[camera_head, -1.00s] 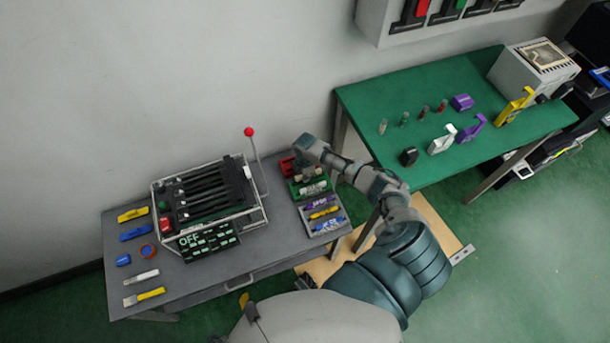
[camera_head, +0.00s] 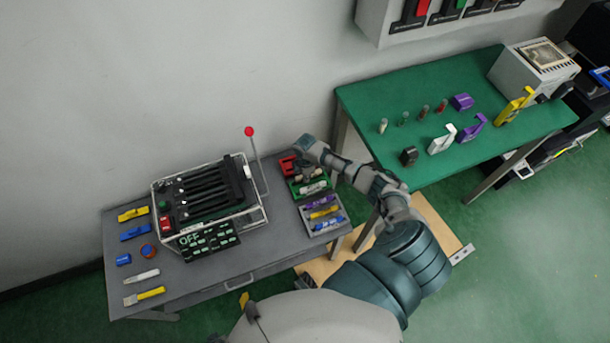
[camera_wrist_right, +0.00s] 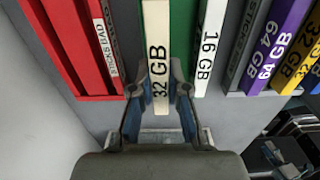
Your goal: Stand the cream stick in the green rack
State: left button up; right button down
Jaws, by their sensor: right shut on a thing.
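The cream stick, marked 32 GB (camera_wrist_right: 157,25), is upright in the right wrist view, between the fingers of my right gripper (camera_wrist_right: 160,85), which is shut on it. The stick lines up with the green rack (camera_wrist_right: 183,32), beside a white stick marked 16 GB (camera_wrist_right: 211,30). Its far end runs out of the picture, so I cannot tell whether it rests fully in its slot. In the head view my right gripper (camera_head: 308,174) is over the green rack (camera_head: 297,191), partly hiding it. My left gripper is not in view.
A red rack (camera_wrist_right: 62,45) stands left of the green one. A grey rack (camera_head: 312,224) with purple, yellow and blue sticks stands on its other side. A lever box (camera_head: 205,195) with a red-knobbed lever (camera_head: 250,131) is close by on the grey table (camera_head: 262,255).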

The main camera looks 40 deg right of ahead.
jog(key=shift+f+b, duration=0.4)
jog(key=shift+f, duration=0.4)
jog(key=c, duration=1.1)
grip_release()
jog(key=shift+r, duration=0.1)
notch_tip(320, 180, up, 12)
jog(key=shift+f, duration=0.1)
